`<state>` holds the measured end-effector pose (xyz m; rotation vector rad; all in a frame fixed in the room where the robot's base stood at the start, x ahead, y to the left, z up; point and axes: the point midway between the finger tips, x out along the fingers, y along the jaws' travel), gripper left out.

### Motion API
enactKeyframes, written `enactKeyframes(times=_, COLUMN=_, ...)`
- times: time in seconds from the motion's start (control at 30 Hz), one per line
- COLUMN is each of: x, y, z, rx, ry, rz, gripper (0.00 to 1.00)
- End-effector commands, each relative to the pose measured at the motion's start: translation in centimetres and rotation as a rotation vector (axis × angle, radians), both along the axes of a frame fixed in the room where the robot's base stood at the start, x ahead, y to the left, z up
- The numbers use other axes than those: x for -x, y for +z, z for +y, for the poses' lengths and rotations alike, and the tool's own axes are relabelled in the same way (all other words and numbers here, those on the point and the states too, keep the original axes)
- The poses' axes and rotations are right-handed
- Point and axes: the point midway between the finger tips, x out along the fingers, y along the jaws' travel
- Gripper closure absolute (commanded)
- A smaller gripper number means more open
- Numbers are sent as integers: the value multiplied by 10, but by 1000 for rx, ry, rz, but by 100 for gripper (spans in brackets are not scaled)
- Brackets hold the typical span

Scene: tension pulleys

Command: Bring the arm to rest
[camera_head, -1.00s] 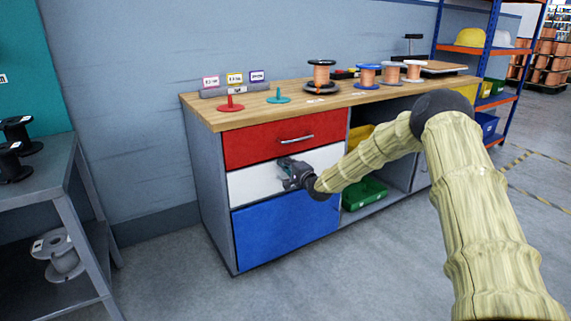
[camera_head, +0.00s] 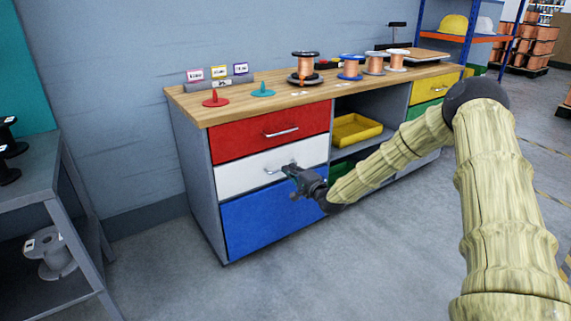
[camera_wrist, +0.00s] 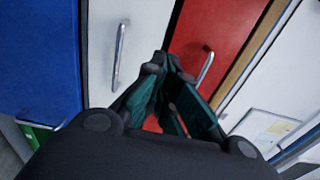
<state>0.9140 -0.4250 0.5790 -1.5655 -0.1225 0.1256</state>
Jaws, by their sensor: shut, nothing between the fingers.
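My gripper (camera_head: 290,171) is in front of the white middle drawer (camera_head: 232,178) of the workbench, near the right end of its handle (camera_head: 280,168) in the head view. In the wrist view my gripper (camera_wrist: 167,66) is shut and empty, and the white drawer's handle (camera_wrist: 120,43) stands clear to its left. The red drawer's handle (camera_wrist: 205,67) shows just right of the fingers. The red drawer (camera_head: 232,139), white drawer and blue drawer (camera_head: 273,212) look closed. My arm reaches in from the right with the elbow bent.
The worktop (camera_head: 220,112) holds a red spindle (camera_head: 215,99), a teal spindle (camera_head: 263,90) and several copper spools (camera_head: 306,66). A yellow bin (camera_head: 355,129) sits in an open shelf. A grey rack (camera_head: 37,180) stands at left. The floor before the bench is clear.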

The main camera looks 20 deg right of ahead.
Motion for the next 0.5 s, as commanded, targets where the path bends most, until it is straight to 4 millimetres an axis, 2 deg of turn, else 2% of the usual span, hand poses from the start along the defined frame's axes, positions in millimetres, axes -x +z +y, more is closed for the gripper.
enactKeyframes(times=0.23, x=7, y=0, z=0, rx=0, ry=1, rz=1, gripper=100)
enactKeyframes(times=0.33, x=10, y=-7, z=6, rx=12, ry=6, rz=14, gripper=100)
enactKeyframes(times=0.43, x=19, y=-28, z=25, rx=52, ry=23, rz=59, gripper=100)
enactKeyframes(times=0.5, x=30, y=-52, z=45, rx=96, ry=43, rz=109, gripper=100)
